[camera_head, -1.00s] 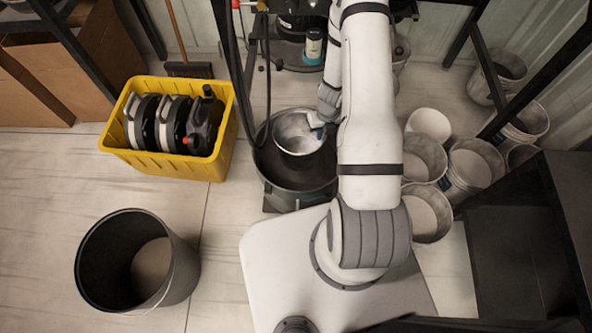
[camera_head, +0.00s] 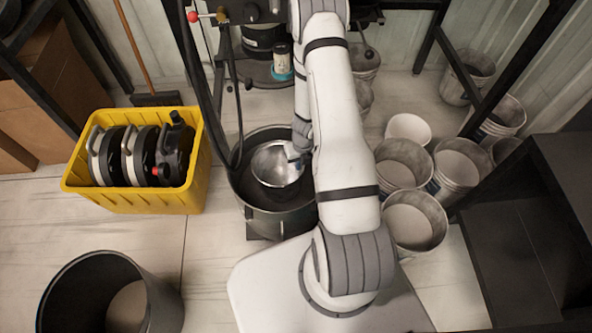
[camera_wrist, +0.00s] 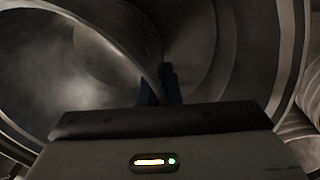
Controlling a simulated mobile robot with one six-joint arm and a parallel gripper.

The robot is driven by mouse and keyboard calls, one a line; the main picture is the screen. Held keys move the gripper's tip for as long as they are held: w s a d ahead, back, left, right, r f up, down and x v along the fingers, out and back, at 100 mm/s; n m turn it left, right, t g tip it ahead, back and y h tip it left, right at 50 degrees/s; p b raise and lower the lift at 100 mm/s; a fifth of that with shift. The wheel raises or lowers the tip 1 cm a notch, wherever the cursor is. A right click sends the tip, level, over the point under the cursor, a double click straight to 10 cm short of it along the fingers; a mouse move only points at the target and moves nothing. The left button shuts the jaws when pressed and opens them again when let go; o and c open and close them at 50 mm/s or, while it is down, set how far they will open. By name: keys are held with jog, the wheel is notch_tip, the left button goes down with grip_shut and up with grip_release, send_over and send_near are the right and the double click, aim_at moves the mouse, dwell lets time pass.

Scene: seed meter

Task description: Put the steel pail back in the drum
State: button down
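The steel pail (camera_head: 277,166) is shiny and round, with its mouth up, inside the mouth of the dark drum (camera_head: 284,222). Its underside is hidden, so I cannot tell whether it touches the drum's floor. My gripper (camera_head: 299,152) is at the pail's right rim, partly hidden by my arm. In the wrist view, the fingers of my gripper (camera_wrist: 161,86) are shut on the wall of the pail (camera_wrist: 75,60). The inner wall of the drum (camera_wrist: 289,50) curves around on the right.
A yellow crate (camera_head: 140,201) with black-and-white units stands left of the drum. An open dark bin (camera_head: 163,300) is at bottom left. Several white buckets (camera_head: 415,228) stand to the right. A black shelf (camera_head: 510,250) is at far right. Dark hoses (camera_head: 190,70) hang behind the drum.

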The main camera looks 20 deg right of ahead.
jog(key=shift+f, duration=0.7)
jog(key=shift+f+b, duration=0.25)
jog(key=shift+b, duration=0.15)
jog(key=c, duration=1.6)
grip_release()
jog(key=shift+r, duration=0.1)
jog(key=shift+c, duration=0.2)
